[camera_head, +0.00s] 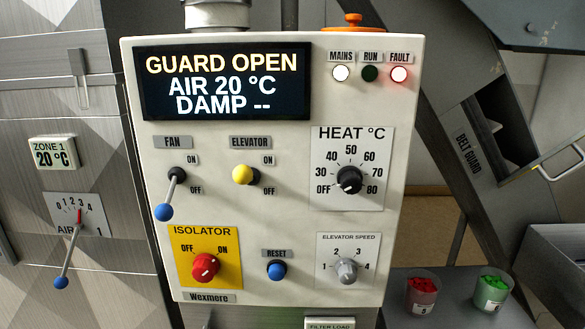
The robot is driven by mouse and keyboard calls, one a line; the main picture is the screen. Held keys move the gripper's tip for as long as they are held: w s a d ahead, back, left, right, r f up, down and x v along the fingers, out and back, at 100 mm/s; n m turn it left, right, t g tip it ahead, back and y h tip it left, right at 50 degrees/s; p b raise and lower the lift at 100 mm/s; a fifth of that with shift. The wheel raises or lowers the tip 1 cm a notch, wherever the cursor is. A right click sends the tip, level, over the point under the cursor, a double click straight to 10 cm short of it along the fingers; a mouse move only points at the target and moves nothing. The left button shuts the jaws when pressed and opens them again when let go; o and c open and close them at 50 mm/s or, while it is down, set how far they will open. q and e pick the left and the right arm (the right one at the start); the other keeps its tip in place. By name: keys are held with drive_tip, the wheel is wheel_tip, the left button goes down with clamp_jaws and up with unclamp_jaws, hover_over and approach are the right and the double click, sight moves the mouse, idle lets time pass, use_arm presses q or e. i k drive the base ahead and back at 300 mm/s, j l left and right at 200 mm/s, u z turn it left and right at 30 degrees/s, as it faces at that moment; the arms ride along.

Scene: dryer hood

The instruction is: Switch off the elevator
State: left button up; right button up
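The elevator switch (242,174) is a short lever with a yellow ball on the white control panel (300,215). It sits under the ELEVATOR label (250,142), with ON above and OFF below at its right. Its ball points out towards me, slightly left of and above its black pivot. It stands higher than the lowered blue-ball fan lever (165,211) to its left, which suggests the ON side. Neither of my grippers is in view, and nothing touches the switch.
The display (226,82) reads GUARD OPEN. The mains lamp (341,73) and fault lamp (399,74) glow; the run lamp (370,73) is dark. A red isolator knob (205,267), blue reset button (277,270) and heat knob (349,180) surround the switch. Space before the panel is clear.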

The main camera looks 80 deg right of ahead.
sight(243, 174)
drive_tip(key=z, duration=1.85)
